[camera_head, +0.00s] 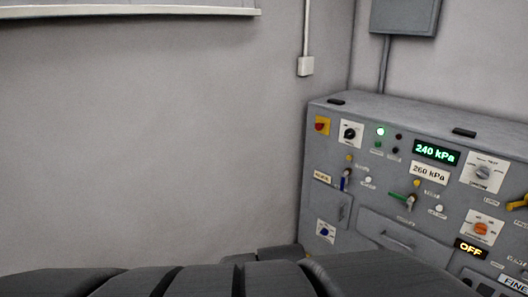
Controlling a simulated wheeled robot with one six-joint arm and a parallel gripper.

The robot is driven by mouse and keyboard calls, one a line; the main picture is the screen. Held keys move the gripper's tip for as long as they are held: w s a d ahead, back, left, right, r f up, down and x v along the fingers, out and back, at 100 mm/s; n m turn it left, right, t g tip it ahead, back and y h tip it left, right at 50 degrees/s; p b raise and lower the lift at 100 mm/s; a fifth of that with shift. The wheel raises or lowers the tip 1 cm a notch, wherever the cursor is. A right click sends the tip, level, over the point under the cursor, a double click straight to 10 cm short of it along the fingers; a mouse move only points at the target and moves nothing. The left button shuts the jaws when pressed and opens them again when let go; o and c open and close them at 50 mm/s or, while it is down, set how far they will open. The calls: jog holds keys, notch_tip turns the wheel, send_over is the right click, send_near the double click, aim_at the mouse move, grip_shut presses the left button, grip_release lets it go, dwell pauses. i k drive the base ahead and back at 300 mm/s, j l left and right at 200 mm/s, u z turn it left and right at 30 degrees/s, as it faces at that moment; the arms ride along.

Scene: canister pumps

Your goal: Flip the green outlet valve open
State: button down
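The green outlet valve (402,196) is on the sloped front of the grey control panel (358,192), at the right of the head view. Its green handle sticks out to the left from a pivot near the panel's middle, roughly level with a slight tilt. A small label sits below it, too small to read. My gripper is not in view. Dark grey parts of my own body fill the bottom edge, well apart from the valve.
A blue lever (346,179) stands left of the green valve, and a yellow lever (518,203) is at the right edge. Displays read 240 kPa (436,152) and OFF (470,248). A drawer-like handle (397,240) sits below. Bare wall fills the left.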

aim_at(411, 200)
jog(key=z, duration=1.4)
jog(key=i+l+u, duration=0.15)
jog(key=i, duration=0.35)
jog(key=i+l+u, duration=0.15)
jog(key=i+l, duration=0.25)
jog(key=i, duration=0.05)
